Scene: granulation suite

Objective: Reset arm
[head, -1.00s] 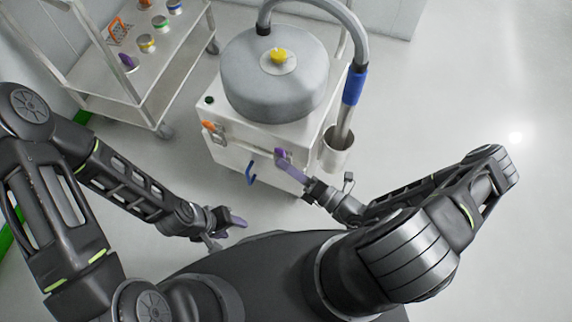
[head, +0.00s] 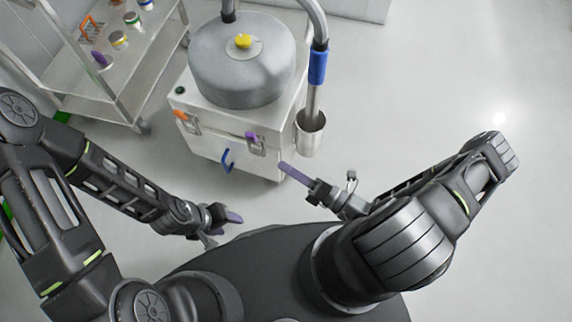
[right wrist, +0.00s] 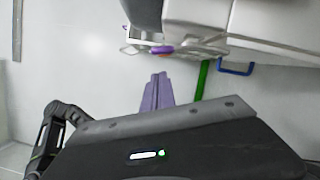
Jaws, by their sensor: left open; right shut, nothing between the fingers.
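My right gripper (head: 290,171) has purple fingers, pressed together with nothing between them, in front of the white cabinet (head: 203,140). It is apart from the purple latch (head: 252,137) on the cabinet's front. In the right wrist view the shut fingers (right wrist: 157,92) point up toward the same latch (right wrist: 163,50), with floor around them. My left gripper (head: 230,218) is open and empty, low over the floor near my base at left of centre. An orange latch (head: 181,115) and a blue handle (head: 228,160) are also on the cabinet.
A grey drum (head: 242,70) with a yellow knob (head: 243,41) sits on the cabinet. A hose with a blue grip (head: 318,66) ends in a metal cup (head: 311,133) at its side. A metal cart (head: 128,100) with several small jars stands at upper left. Floor at right is clear.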

